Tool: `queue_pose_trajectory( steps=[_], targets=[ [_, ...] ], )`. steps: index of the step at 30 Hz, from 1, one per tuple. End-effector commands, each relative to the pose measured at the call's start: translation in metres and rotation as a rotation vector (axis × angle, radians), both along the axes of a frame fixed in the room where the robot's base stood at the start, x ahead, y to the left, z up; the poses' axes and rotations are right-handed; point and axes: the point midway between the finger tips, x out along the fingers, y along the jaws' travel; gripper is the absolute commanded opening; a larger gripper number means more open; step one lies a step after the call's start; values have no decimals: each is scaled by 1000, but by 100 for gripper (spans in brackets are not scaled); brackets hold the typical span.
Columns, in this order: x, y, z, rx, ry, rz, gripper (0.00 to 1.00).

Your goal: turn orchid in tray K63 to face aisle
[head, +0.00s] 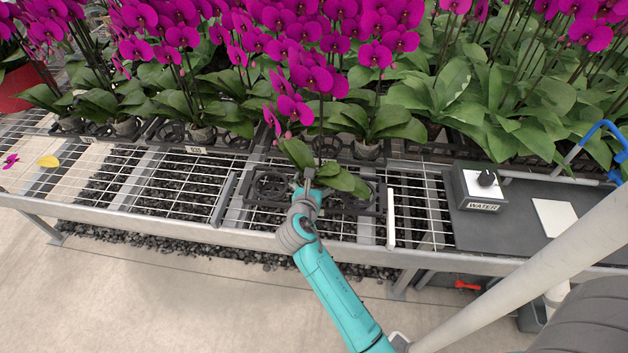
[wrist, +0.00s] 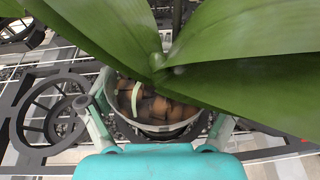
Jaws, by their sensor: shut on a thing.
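A magenta orchid with broad green leaves (head: 344,181) stands at the front of the bench, apart from the rows behind. Its lower blooms (head: 290,106) hang to the left of its stem; higher ones merge with the blooms behind. It stands over a black ring tray (head: 268,186). In the wrist view its clear pot (wrist: 168,131), holding brown bark, sits between my two fingers under wide leaves (wrist: 250,52). My gripper (head: 309,180) is shut on this pot (wrist: 155,122). The head view hides the pot behind my gripper and the leaves. No label reading K63 is legible.
Dense potted orchids (head: 365,125) fill the bench behind. A water control box (head: 480,188) and a white card (head: 555,217) lie on the dark panel at right. The wire mesh left of the tray (head: 160,182) is clear.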

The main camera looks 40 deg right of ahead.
Motion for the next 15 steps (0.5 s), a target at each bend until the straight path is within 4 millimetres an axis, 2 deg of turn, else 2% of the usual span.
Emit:
queue_pose_trajectory(
  steps=[14,15],
  targets=[
    [0,0,-3,-1,-1,0,42],
    [0,0,-3,0,0,0,100]
  ],
)
